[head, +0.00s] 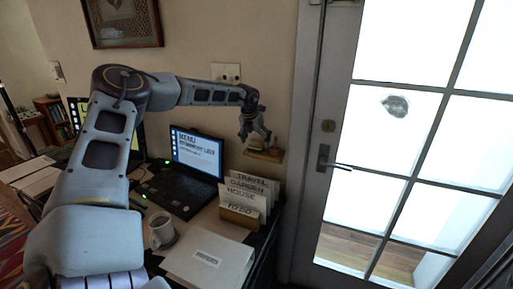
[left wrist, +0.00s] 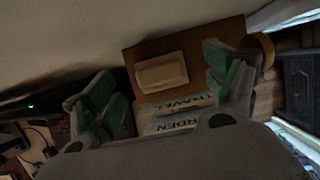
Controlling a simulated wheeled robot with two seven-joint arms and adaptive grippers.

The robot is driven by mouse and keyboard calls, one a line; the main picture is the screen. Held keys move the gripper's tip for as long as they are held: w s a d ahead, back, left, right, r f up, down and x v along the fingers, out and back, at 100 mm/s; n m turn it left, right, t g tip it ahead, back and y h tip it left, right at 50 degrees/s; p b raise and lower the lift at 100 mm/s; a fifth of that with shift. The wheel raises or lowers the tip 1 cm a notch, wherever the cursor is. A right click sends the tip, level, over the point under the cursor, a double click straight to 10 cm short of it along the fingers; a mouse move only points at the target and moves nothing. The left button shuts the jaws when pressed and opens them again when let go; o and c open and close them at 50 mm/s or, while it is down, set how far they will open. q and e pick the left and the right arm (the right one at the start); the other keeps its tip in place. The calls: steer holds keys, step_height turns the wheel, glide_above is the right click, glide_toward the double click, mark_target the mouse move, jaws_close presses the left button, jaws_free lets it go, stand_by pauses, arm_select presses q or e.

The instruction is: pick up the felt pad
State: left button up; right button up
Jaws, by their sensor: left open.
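A tan block that looks like the felt pad (left wrist: 162,73) lies flat on a small brown wall shelf (left wrist: 190,40), which also shows in the head view (head: 271,157). My left gripper (head: 257,138) is just above this shelf, fingers pointing down. In the left wrist view its two green-lined fingers (left wrist: 160,78) are spread wide, one on each side of the pad, with nothing between them touching it. In the head view the gripper partly hides what lies on the shelf. My right gripper is not in view.
Below the shelf, a file holder (head: 240,215) carries labelled dividers. A yellowish round thing (left wrist: 266,48) is beside one finger. The glass door (head: 400,150) is at right.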

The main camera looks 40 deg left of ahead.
arm_select(q)
steer(key=shift+x, duration=1.2)
steer(key=c, duration=1.1)
steer(key=shift+s+r, duration=0.1)
steer(key=shift+r, duration=0.15)
